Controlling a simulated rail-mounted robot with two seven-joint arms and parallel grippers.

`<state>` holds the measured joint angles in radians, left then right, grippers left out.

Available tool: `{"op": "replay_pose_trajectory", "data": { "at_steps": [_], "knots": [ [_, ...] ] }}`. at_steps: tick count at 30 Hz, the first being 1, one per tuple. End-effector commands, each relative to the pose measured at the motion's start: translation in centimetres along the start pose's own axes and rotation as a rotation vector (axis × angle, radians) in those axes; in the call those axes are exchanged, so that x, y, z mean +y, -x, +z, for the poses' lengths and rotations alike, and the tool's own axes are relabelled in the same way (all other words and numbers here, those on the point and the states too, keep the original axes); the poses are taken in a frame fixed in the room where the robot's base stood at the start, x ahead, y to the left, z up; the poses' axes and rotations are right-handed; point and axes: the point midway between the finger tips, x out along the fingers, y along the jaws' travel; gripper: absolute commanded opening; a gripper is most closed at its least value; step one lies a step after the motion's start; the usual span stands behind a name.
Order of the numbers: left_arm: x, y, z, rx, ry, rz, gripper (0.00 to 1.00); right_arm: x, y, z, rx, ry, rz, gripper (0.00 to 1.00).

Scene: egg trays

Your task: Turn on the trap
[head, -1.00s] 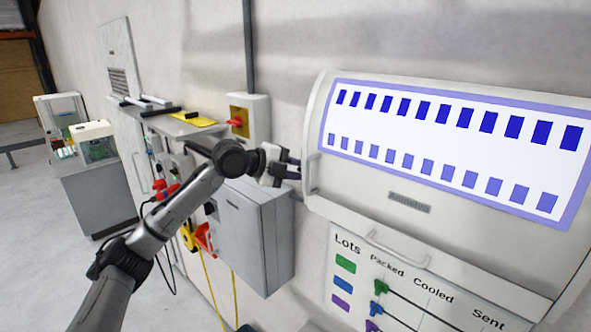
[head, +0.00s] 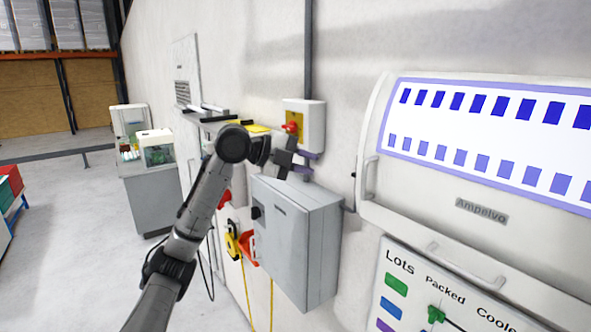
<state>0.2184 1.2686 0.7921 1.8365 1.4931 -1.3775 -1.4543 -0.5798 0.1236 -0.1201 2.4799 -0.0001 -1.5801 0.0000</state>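A wall-mounted white unit labelled Ampelvo (head: 482,210), with a purple-edged panel of blue rectangles, looks like the trap; no lit lamp is plain on it. A white box with a yellow plate (head: 313,128) and a red rotary switch (head: 291,127) is on the wall to its left. My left gripper (head: 306,163) is just below this box, above the grey cabinet. Its two purple-tipped fingers are apart with nothing between them. Whether they touch the box cannot be told. My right gripper is not in view.
A grey cabinet (head: 295,235) juts from the wall under my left gripper. A board headed Lots (head: 403,268) hangs below the white unit. A grey stand (head: 152,200) is farther left. The floor at left is mostly clear.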

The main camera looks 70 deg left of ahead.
Motion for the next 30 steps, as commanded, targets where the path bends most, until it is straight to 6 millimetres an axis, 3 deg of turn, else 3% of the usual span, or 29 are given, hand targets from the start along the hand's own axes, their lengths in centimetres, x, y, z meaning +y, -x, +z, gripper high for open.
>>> {"op": "replay_pose_trajectory", "data": {
  "at_steps": [9,30],
  "knots": [
    [0.0,2.5,0.0,-0.001,0.0,0.0,0.22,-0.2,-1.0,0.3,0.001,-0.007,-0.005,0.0],
    [-0.1,2.7,0.0,0.0,0.0,0.001,0.22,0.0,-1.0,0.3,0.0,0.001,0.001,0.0]
  ]
}}
